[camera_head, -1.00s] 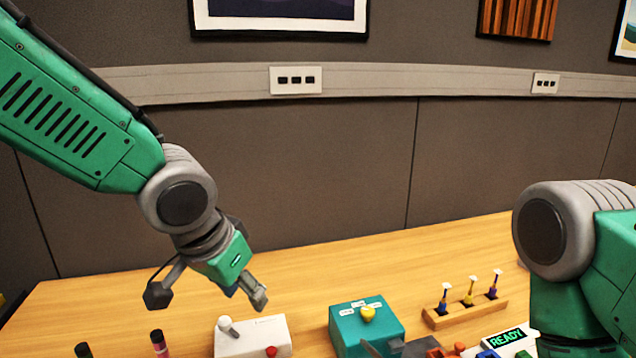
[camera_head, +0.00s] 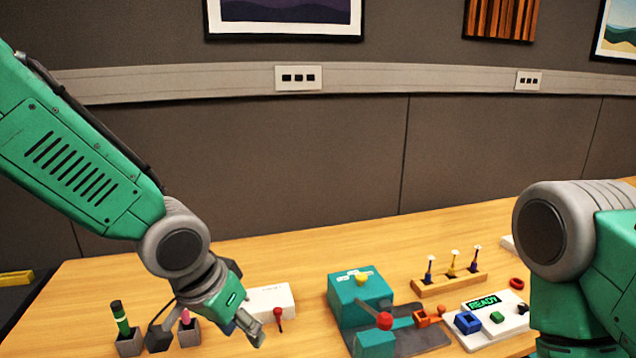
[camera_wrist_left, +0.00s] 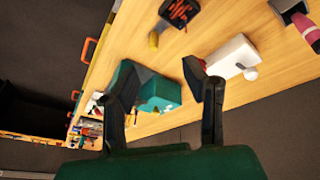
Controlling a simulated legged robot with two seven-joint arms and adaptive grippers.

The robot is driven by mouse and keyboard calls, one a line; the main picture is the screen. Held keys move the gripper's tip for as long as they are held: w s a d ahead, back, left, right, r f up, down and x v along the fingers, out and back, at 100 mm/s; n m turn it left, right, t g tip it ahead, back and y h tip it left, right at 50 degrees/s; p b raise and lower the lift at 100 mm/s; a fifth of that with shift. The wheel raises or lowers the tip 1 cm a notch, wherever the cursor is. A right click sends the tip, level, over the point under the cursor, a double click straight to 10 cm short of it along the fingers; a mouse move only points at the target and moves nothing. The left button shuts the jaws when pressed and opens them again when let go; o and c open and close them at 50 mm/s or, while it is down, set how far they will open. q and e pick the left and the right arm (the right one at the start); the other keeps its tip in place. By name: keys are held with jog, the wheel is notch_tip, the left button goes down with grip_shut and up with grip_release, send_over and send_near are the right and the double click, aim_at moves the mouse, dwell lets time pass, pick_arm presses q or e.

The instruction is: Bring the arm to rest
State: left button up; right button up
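My left arm comes in from the left, and its gripper (camera_head: 207,332) hangs over the left part of the wooden table. Its two fingers are spread with nothing between them; they also stand apart in the left wrist view (camera_wrist_left: 160,70). The white box (camera_head: 272,298) with a red knob is just right of the gripper, partly behind it. The teal box (camera_head: 345,290) with a yellow knob stands further right, apart from the gripper. My right arm shows at the right edge; its gripper is out of the picture.
Holders with a green marker (camera_head: 121,318) and a pink one (camera_head: 186,318) stand at the left gripper. A wooden rack (camera_head: 449,285) and a white panel reading READY (camera_head: 490,318) are at right. The table behind the boxes is clear.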

pick_arm(q)
jog(key=s+a+f+n+g, duration=0.15)
jog(key=s+a+f, duration=0.35)
jog(key=s+f, duration=0.55)
jog(key=s+a+f+n+g, duration=0.1)
jog(key=s+a+f+n, duration=0.2)
jog(key=s+a+f, duration=0.75)
jog(key=s+a+f+n+y+b, duration=0.1)
jog(key=s+a+f+y, duration=0.2)
jog(key=s+f, duration=0.45)
notch_tip(320, 180, down, 9)
jog(key=w+d+b, duration=0.2)
jog(key=w+b, duration=0.1)
jog(key=b, duration=0.6)
jog(key=shift+m, duration=0.45)
jog(key=shift+a+r, duration=0.1)
